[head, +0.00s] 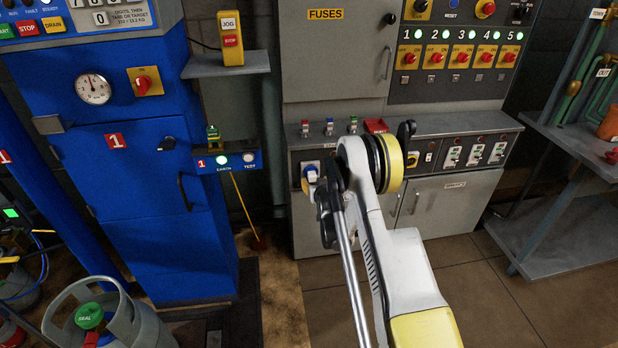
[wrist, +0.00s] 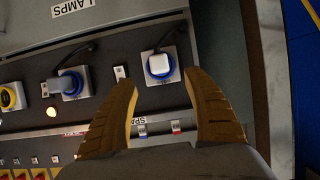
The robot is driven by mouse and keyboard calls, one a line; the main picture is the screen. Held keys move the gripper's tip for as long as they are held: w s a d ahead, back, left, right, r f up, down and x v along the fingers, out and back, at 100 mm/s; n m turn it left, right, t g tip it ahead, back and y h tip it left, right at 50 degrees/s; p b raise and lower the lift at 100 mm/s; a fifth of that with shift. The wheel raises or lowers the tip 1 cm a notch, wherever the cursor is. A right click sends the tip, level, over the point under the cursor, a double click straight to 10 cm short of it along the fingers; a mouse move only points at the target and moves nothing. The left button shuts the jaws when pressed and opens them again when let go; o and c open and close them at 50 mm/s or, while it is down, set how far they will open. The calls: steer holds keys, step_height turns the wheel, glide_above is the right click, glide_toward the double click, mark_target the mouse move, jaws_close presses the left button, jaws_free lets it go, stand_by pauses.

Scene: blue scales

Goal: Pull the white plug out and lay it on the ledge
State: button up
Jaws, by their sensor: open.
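The white plug (wrist: 161,64) sits in a blue round socket on a grey plate in the wrist view, with a dark cable beside it. It also shows small in the head view (head: 311,174), on the front of the grey cabinet just below the ledge. My gripper (wrist: 161,78) is open. Its two yellow-brown fingers point toward the plug, one on each side in the picture; I cannot tell whether they touch it. In the head view my gripper (head: 328,208) is seen from behind and its fingertips are hidden. The grey ledge (head: 450,124) runs along the cabinet.
A second, blue-grey plug (wrist: 62,85) sits in the neighbouring socket. Small coloured pieces (head: 329,127) and a red tray (head: 376,125) occupy the ledge's left part; its right part looks clear. A blue scale cabinet (head: 145,200) stands left, with a small switch box (head: 228,163) on its side.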

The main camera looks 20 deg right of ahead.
mark_target(313, 177)
steer(key=shift+w+d, duration=0.1)
steer(key=shift+x, duration=4.45)
steer(key=shift+r, duration=0.1)
jaws_close()
steer(key=s+a, duration=0.1)
steer(key=s, duration=0.4)
steer(key=shift+s+a, duration=0.35)
steer(key=shift+s, duration=0.05)
